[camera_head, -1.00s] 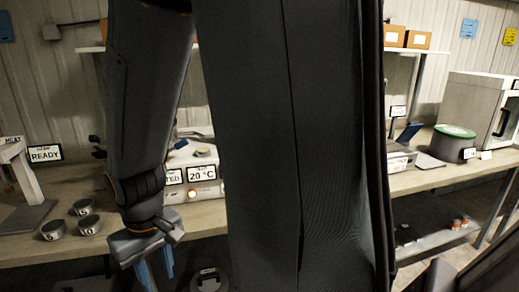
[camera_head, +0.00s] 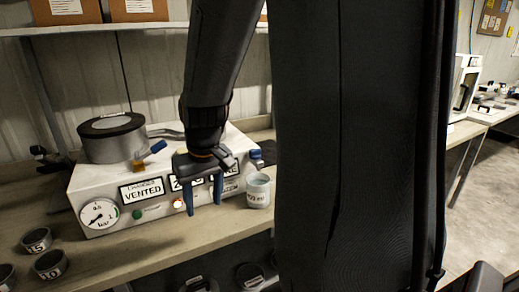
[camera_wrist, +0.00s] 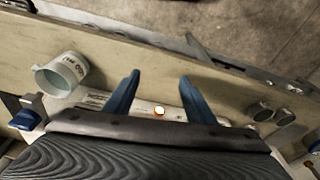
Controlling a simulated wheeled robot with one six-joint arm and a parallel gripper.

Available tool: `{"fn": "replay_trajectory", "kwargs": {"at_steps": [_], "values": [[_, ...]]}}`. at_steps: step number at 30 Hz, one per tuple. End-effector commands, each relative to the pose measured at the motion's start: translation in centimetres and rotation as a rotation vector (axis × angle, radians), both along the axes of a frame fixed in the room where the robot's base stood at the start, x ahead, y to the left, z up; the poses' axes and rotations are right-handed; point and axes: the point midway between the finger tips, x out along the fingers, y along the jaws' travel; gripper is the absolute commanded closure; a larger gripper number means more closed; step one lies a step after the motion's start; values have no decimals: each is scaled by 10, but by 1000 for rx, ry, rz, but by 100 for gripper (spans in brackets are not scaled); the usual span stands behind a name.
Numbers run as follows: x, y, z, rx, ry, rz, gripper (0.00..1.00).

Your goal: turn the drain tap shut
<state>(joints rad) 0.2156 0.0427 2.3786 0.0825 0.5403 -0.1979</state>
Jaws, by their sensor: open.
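A blue-handled tap (camera_head: 256,158) sticks out of the right side of the white machine (camera_head: 110,188), just above a white beaker (camera_head: 258,190). I take it to be the drain tap; its exact setting is too small to tell. In the wrist view the blue handle (camera_wrist: 27,113) is at the left edge, beside the beaker (camera_wrist: 62,75). My gripper (camera_head: 203,206) is open and empty, fingers pointing down in front of the machine's panel, left of the tap and apart from it. Its two blue fingers also show in the wrist view (camera_wrist: 159,78).
A second blue lever (camera_head: 152,149) sits beside the grey lidded pot (camera_head: 112,138) on the machine. The panel has a dial gauge (camera_head: 98,214) and a "VENTED" sign (camera_head: 142,190). Small grey tins (camera_head: 50,264) stand at the bench's left.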

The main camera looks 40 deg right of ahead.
Motion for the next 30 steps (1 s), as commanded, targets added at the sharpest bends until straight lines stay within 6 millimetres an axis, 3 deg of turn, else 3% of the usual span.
{"fn": "replay_trajectory", "kwargs": {"at_steps": [1, 6, 9, 12, 15, 19, 30], "values": [[18, -33, 11, -2, -29, -38, 50], [49, -130, 55, -13, -110, -107, 50], [54, -178, 78, -26, -151, -132, 50], [53, -212, 96, -39, -180, -147, 50], [51, -231, 107, -47, -195, -154, 50], [52, -240, 107, -50, -201, -156, 50], [72, -243, 58, -50, -199, -153, 50]]}}
